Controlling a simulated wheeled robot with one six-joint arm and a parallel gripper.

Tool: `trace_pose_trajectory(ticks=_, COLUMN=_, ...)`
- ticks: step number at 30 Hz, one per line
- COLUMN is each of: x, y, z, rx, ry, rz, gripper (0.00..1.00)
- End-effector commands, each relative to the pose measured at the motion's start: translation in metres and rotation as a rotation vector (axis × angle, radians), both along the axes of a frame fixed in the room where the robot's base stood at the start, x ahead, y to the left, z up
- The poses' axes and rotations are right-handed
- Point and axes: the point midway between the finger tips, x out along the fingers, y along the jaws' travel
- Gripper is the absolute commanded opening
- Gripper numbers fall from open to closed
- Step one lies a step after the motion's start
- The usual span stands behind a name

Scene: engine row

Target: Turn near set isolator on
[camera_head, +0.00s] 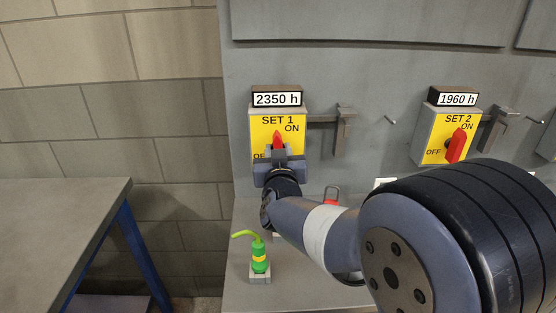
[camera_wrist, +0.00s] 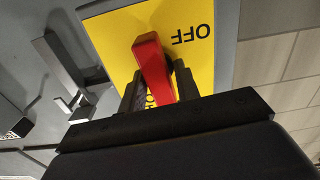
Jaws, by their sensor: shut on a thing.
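The SET 1 isolator is a yellow plate (camera_head: 291,138) on a grey box, marked ON at the upper right and OFF at the lower left. Its red handle (camera_head: 277,141) points roughly upright in the head view, with its lower part hidden by my gripper (camera_head: 278,157). In the wrist view the picture is turned over: the red handle (camera_wrist: 151,62) stands between the two dark fingers of my gripper (camera_wrist: 160,92), which is shut on it. The OFF lettering is clear there; the ON lettering is partly hidden by the fingers.
A SET 2 isolator (camera_head: 433,137) with its own red handle is to the right. A bracket (camera_head: 343,130) sticks out beside SET 1. A green oil can (camera_head: 260,257) stands on the ledge below. A grey bench (camera_head: 60,220) is at left.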

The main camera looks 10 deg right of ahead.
Motion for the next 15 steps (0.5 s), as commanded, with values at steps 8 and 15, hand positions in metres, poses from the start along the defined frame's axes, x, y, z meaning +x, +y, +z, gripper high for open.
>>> trace_pose_trajectory(ticks=8, x=-0.0003, y=-0.0003, z=-0.0010, rx=0.073, ry=-0.013, rz=0.000, gripper=0.08)
trace_pose_trajectory(ticks=15, x=-0.0003, y=-0.0003, z=-0.0004, rx=0.083, ry=-0.014, rz=0.000, gripper=0.08)
